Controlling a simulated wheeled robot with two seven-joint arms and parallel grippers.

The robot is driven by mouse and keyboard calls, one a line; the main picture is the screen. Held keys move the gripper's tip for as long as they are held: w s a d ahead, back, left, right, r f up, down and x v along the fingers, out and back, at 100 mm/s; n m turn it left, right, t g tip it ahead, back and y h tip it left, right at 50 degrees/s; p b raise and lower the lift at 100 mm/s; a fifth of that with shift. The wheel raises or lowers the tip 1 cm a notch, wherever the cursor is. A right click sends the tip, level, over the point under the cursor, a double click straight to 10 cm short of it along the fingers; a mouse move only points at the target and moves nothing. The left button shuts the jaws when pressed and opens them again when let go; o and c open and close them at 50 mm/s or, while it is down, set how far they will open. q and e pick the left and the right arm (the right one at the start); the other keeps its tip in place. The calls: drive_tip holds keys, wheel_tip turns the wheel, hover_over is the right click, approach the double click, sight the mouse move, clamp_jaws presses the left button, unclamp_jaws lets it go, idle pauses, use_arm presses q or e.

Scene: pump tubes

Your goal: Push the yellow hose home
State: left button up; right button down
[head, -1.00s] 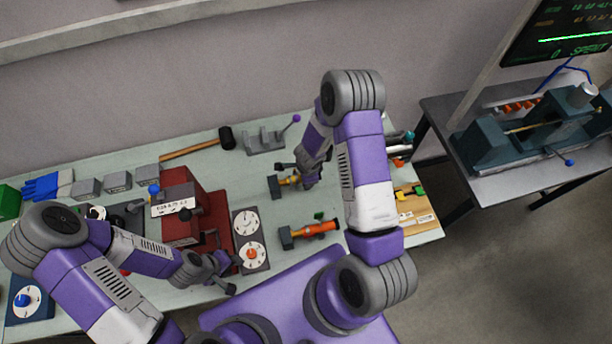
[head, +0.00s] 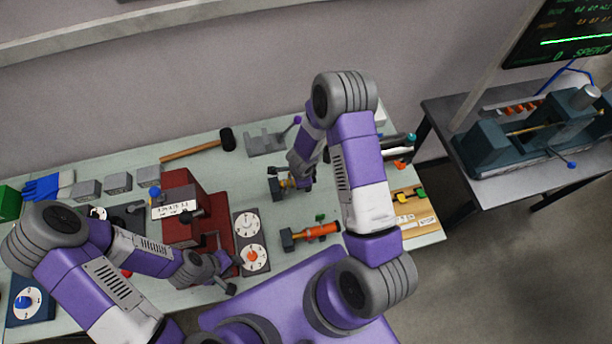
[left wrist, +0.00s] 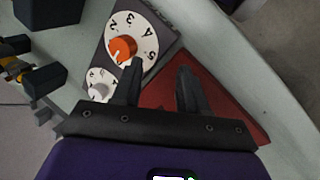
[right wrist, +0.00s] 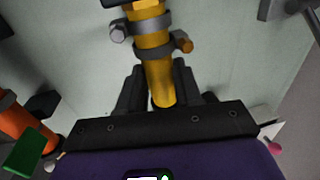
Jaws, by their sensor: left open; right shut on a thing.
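The yellow hose (right wrist: 155,62) runs away from my right gripper (right wrist: 158,84) in the right wrist view, with grey clamp bands around it. My right gripper is shut on its near part. In the head view, the yellow hose (head: 287,183) shows small beside a dark block (head: 276,189), and my right gripper (head: 297,184) partly hides it. I cannot tell how far the hose is seated. My left gripper (head: 234,276) is open and empty near the dials; it also shows in the left wrist view (left wrist: 158,75) above the red base.
An orange tube (head: 318,231) with its own block lies nearer the table's front edge. A dial panel (head: 247,227) and a red machine (head: 181,190) stand to the left. A hammer (head: 226,138) and a grey fixture (head: 265,142) lie behind. A wooden board (head: 405,205) lies right.

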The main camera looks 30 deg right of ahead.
drive_tip(key=c, duration=1.1)
unclamp_jaws()
drive_tip(key=shift+a, duration=0.3)
use_arm(q)
drive_tip(key=shift+a, duration=0.15)
use_arm(e)
drive_tip(key=o, duration=0.3)
drive_tip(key=shift+r, duration=0.1)
use_arm(q)
drive_tip(key=shift+r, duration=0.15)
use_arm(e)
drive_tip(key=shift+d+r, duration=0.1)
drive_tip(key=shift+r, duration=0.25)
use_arm(q)
wheel_tip(320, 180, up, 3)
drive_tip(key=p, duration=0.3)
use_arm(e)
drive_tip(key=r, duration=0.2)
drive_tip(key=s+r, duration=0.1)
drive_tip(key=r, duration=0.3)
drive_tip(key=shift+s+a+r, duration=0.2)
drive_tip(key=shift+a+r, duration=0.05)
drive_tip(key=shift+r, duration=0.05)
